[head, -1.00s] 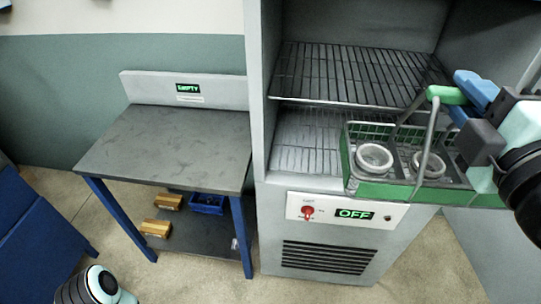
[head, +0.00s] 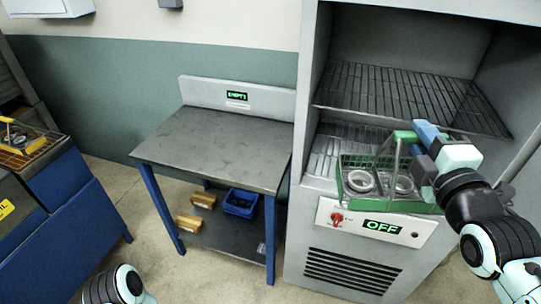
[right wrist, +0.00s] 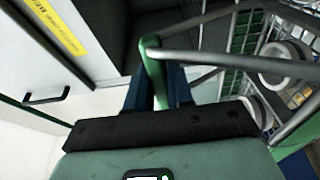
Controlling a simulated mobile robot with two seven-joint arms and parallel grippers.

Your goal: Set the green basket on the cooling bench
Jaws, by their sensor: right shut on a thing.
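The green basket (head: 390,204) has wire sides and a grey handle with a green grip, and it holds round pale rings. My right gripper (head: 418,141) is shut on the green grip, and the basket hangs in front of the oven's lower opening. In the right wrist view the green handle (right wrist: 152,65) runs between the two blue fingers, with the basket's wire wall (right wrist: 245,35) to the right. The cooling bench (head: 215,146) is a grey-topped table with blue legs and an "EMPTY" sign; its top is bare. Part of my left arm shows at the bottom left, its gripper out of frame.
The grey oven cabinet (head: 345,268) has wire shelves (head: 405,95), a red knob and an "OFF" display. The bench's lower shelf holds a blue bin (head: 240,203) and yellow-brown boxes (head: 203,200). A blue station (head: 75,205) stands left. Floor shows between station and bench.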

